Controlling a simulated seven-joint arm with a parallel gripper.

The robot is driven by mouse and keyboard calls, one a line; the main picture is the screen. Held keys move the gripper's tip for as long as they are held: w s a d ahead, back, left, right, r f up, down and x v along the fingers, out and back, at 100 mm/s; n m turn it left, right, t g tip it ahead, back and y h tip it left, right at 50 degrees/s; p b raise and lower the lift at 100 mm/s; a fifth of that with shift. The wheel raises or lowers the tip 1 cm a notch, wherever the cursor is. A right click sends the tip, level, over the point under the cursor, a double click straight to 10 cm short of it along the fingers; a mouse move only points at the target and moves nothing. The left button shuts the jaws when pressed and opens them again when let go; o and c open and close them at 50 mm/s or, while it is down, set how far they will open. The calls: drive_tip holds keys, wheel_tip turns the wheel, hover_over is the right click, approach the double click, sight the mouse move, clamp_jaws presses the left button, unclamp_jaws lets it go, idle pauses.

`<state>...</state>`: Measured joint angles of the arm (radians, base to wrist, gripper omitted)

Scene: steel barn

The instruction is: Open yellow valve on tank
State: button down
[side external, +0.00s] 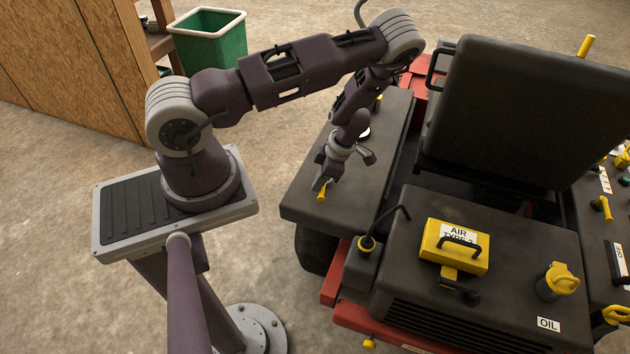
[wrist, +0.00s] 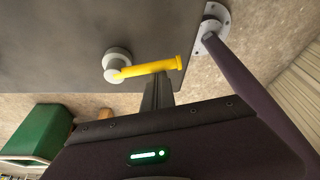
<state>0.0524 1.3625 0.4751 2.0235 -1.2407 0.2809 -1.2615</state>
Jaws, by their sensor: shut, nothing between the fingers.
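The yellow valve (wrist: 150,69) shows in the wrist view as a yellow lever on a round grey hub (wrist: 117,65). It sits against the dark tank (wrist: 50,45). In the side view the yellow lever (side external: 321,191) shows just below my fingertips, and the dark tank (side external: 301,203) is beside and under them. My gripper (side external: 322,178) is shut with nothing between its fingers. In the wrist view its fingertips (wrist: 158,82) are right at the lever, near its middle. I cannot tell whether they touch it. The valve's hub is hidden in the side view.
A dark seat (side external: 520,110) stands right of the tank. A yellow air box (side external: 454,246), a bent black lever (side external: 390,225) and a yellow oil cap (side external: 558,281) are on the machine's front. A green bin (side external: 210,45) stands behind.

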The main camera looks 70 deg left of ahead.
drive_tip(key=w+n, duration=0.1)
drive_tip(key=n, duration=0.1)
drive_tip(key=w+d+n+h, duration=0.1)
drive_tip(key=n, duration=0.1)
drive_tip(key=shift+w+n, duration=0.25)
drive_tip(key=shift+n, duration=0.05)
drive_tip(key=w+n+h, duration=0.1)
drive_tip(key=n, duration=0.1)
drive_tip(key=w+n+h, duration=0.1)
drive_tip(key=w+n, duration=0.1)
drive_tip(key=n, duration=0.1)
drive_tip(key=shift+d, duration=0.15)
drive_tip(key=shift+w+n, duration=0.25)
drive_tip(key=shift+n, duration=0.25)
drive_tip(key=shift+w+a, duration=0.45)
drive_tip(key=shift+w, duration=0.4)
drive_tip(key=shift+w+a, duration=0.15)
drive_tip(key=shift+w, duration=0.1)
drive_tip(key=s+d, duration=0.2)
drive_tip(key=shift+s+d+r, duration=0.3)
drive_tip(key=shift+r, duration=0.05)
drive_tip(key=s+a+v, duration=0.1)
drive_tip(key=v, duration=0.8)
drive_tip(key=shift+r+h, duration=0.3)
drive_tip(key=shift+r, duration=0.2)
drive_tip(key=shift+w, duration=0.1)
